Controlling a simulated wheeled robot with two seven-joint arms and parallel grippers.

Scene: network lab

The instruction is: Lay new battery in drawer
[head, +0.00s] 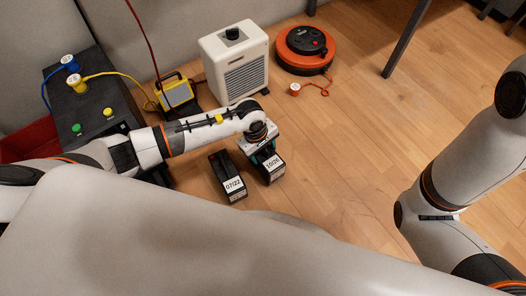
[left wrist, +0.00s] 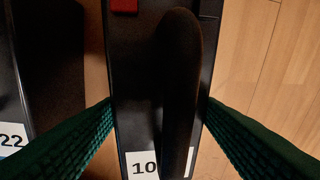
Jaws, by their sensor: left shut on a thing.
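My left gripper (head: 264,155) is over the battery labelled 10/26 (head: 273,172), which stands on the wood floor in the head view. In the left wrist view its green-padded fingers close on both sides of this black battery (left wrist: 135,90), with the handle running up the middle. A second black battery, labelled 07/22 (head: 232,187), stands just left of it. A black cabinet (head: 92,93) with a green and a yellow button stands at left; my left arm covers its lower part, and I cannot make out an open drawer. My right gripper is out of view.
A white heater (head: 236,65), a yellow work lamp (head: 176,93) and an orange cable reel (head: 305,48) stand behind. Blue and yellow cables run from plugs on the cabinet. Floor right of the batteries is clear. A red box (head: 30,140) shows at far left.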

